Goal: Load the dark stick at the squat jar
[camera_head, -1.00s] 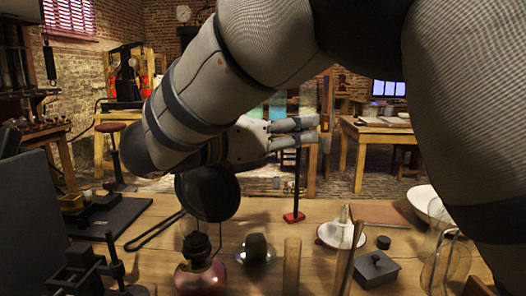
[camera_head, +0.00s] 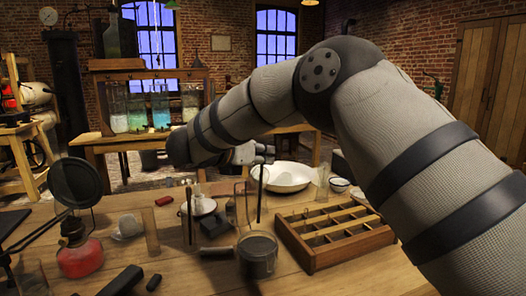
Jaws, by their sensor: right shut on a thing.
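My right gripper (camera_head: 258,152) is seen small and partly behind my own arm, above the middle of the table. It is shut on a thin dark stick (camera_head: 260,196), which hangs upright below the fingers. The squat glass jar (camera_head: 257,256) stands nearer me, with dark contents or a dark lid; I cannot tell which. The stick is behind and above this jar, apart from it. My left gripper is not in view.
A wooden compartment tray (camera_head: 312,262) lies right of the jar. A white bowl (camera_head: 282,178) and small cup (camera_head: 339,185) stand behind it. A red-based lamp (camera_head: 80,258), a small red block (camera_head: 164,200) and dark blocks (camera_head: 122,281) are at left. A taller clear glass (camera_head: 238,205) stands behind the jar.

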